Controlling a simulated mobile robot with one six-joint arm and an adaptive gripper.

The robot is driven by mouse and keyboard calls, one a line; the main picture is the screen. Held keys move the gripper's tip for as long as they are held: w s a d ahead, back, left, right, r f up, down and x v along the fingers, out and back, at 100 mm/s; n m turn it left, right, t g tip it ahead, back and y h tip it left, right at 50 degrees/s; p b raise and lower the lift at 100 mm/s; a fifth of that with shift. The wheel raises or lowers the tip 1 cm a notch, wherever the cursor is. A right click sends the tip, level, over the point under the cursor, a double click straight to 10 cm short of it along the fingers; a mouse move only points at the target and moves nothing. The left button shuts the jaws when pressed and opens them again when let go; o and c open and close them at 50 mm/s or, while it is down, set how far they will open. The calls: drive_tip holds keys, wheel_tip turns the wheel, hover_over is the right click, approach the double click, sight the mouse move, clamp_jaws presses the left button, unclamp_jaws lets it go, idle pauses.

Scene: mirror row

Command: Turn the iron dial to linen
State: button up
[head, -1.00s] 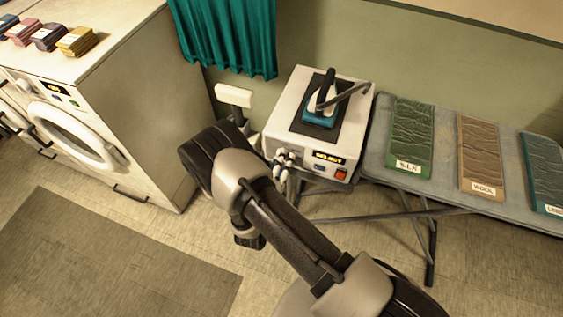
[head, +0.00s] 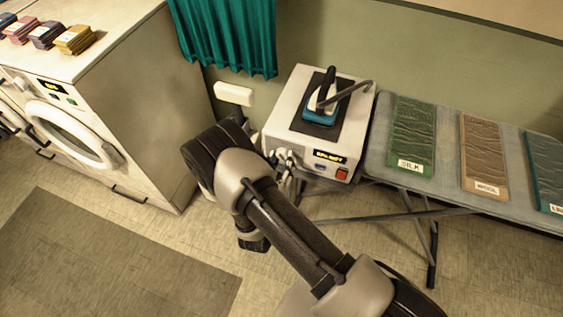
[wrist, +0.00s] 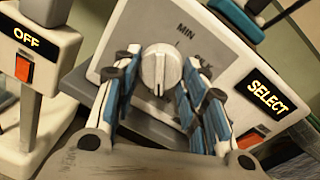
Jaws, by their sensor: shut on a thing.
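The iron dial (wrist: 160,70) is a white round knob on the front of the white iron station (head: 285,120). In the wrist view my gripper (wrist: 157,86) is shut on the dial, its blue-padded fingers on either side. A MIN mark (wrist: 186,30) is above the dial, and another mark at its right is partly hidden by a finger. The station's display (wrist: 267,97) reads SELECT in the wrist view. In the head view my gripper (head: 287,163) is at the station's front left, and the dial is hidden. The iron (head: 322,100) rests on top of the station.
An ironing board (head: 448,132) stands at the right with silk (head: 412,135), wool (head: 483,150) and teal (head: 545,165) cloths. A washer (head: 75,135) is at the left. A post reading OFF (wrist: 38,45) stands beside the station, near my gripper. A red switch (head: 342,174) is right of the dial.

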drive_tip(key=shift+m, duration=0.3)
drive_tip(key=o, duration=1.1)
drive_tip(key=v, duration=1.2)
